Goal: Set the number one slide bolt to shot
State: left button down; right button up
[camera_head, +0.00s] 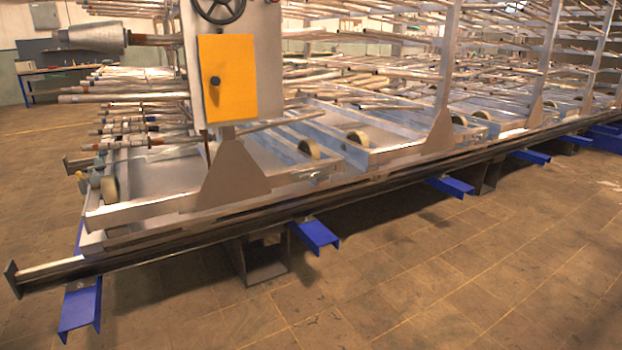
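No part of either gripper shows in the head view. A small metal fitting (318,175) sits on the near side rail of the first rack cart (150,207). It may be a slide bolt, but it is too small to tell, and I cannot tell its position. No number label can be read. An orange panel (232,100) with a black knob (215,81) is fixed to the cart's grey upright, below a dark handwheel (219,6).
Carts with racks of metal rods stand in a row on a long dark rail (200,232). Blue brackets (317,236) stick out from under the rail towards me. The tiled floor (430,290) in front is clear. A workbench (60,68) stands at the back left.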

aim_at(310, 177)
jog(key=i+l+z, duration=0.15)
jog(key=i+z, duration=0.15)
jog(key=i, duration=0.15)
jog(key=i+z, duration=0.35)
jog(key=i, duration=0.15)
